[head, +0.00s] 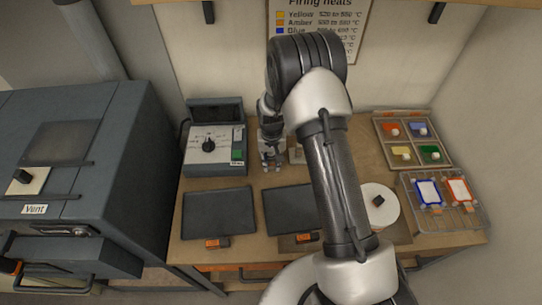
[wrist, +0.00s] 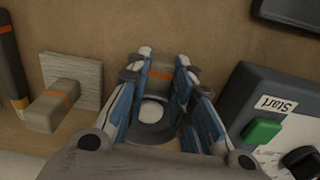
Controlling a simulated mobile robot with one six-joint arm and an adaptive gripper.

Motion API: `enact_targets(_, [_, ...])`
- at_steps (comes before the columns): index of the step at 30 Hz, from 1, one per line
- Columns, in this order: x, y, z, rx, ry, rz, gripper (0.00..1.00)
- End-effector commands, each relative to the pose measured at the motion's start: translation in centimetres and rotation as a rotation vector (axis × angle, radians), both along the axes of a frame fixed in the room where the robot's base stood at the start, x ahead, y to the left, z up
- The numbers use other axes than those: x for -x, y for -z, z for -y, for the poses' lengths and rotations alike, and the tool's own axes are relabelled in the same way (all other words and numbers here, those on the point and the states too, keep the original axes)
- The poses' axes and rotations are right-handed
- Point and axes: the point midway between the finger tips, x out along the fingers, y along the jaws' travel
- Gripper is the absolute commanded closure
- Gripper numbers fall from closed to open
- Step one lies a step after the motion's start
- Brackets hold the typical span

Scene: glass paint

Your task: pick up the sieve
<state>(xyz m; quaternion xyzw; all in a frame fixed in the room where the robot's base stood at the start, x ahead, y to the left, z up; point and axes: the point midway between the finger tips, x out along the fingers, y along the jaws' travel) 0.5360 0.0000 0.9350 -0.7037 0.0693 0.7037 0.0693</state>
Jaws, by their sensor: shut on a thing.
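My gripper (wrist: 164,66) points down at the back of the bench, with its two blue-sided fingers on either side of a grey block with an orange stripe. This block looks like the grip of the sieve (wrist: 153,112), whose round dark rim and pale centre show between the fingers nearer the palm. The fingers are shut on this grip. In the head view my gripper (head: 271,158) is beside the control box, and the sieve cannot be made out there. Whether the sieve touches the bench is not clear.
The control box (head: 215,152) with a dial stands close beside my gripper; its green button (wrist: 262,131) shows in the wrist view. A grey block with an orange stripe (wrist: 54,106) stands on the other side. Dark trays (head: 219,212) lie in front. Colour trays (head: 412,140) are at right.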

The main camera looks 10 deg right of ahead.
Motion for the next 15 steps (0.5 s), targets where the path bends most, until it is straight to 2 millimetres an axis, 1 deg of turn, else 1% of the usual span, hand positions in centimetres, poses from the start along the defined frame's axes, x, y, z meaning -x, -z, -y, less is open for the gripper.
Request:
enact_targets(1, [-0.01, 0.01, 0.00, 0.000, 0.000, 0.000, 0.86])
enact_targets(7, [-0.01, 0.01, 0.00, 0.000, 0.000, 0.000, 0.99])
enact_targets(15, [-0.03, -0.03, 0.00, 0.000, 0.000, 0.001, 1.00])
